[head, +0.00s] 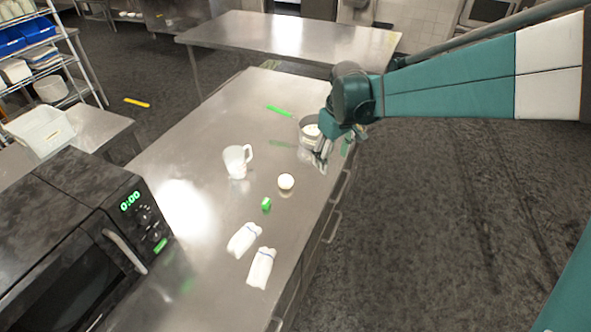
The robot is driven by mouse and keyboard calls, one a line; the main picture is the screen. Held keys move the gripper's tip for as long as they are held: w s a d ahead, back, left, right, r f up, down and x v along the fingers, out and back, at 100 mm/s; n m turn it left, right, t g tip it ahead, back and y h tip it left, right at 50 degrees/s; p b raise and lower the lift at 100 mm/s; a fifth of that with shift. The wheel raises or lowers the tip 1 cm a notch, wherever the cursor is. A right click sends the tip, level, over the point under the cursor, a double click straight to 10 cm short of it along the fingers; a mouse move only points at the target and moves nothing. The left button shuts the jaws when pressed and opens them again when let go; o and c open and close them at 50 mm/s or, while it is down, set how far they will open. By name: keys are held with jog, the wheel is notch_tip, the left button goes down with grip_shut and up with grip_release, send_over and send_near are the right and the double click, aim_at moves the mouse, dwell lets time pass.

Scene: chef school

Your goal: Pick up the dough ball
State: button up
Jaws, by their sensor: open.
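A small round cream-white ball, which looks like the dough ball (286,181), rests on the steel counter (215,130) near its right edge. My gripper (320,166) is open above the counter's right edge, up and to the right of the ball and apart from it. It is small in the head view, and nothing shows clearly between its fingers. The ball is in plain view and not covered by the arm.
A round metal container (309,128) stands just behind my gripper. A microwave (75,250) stands at left; a green utensil (279,111) lies farther back.

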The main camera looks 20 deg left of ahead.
aim_at(287, 178)
jog(key=a+f+n+p, duration=0.1)
jog(key=a+f, duration=0.2)
jog(key=a, duration=0.2)
jog(key=a+f+n+g, duration=0.1)
jog(key=a+f, duration=0.2)
jog(key=a, duration=0.2)
jog(key=s+a+f+n+p, duration=0.1)
jog(key=a+f, duration=0.2)
jog(key=a, duration=0.3)
jog(key=shift+f+h+p, duration=0.3)
jog(key=shift+h+p, duration=0.05)
jog(key=shift+h, duration=0.05)
jog(key=shift+a+f+n, duration=0.25)
jog(key=shift+a+n, duration=0.05)
jog(key=shift+f, duration=1.3)
jog(key=shift+f, duration=0.15)
jog(key=shift+w+f, duration=0.15)
jog(key=shift+f, duration=2.3)
jog(key=shift+c, duration=0.5)
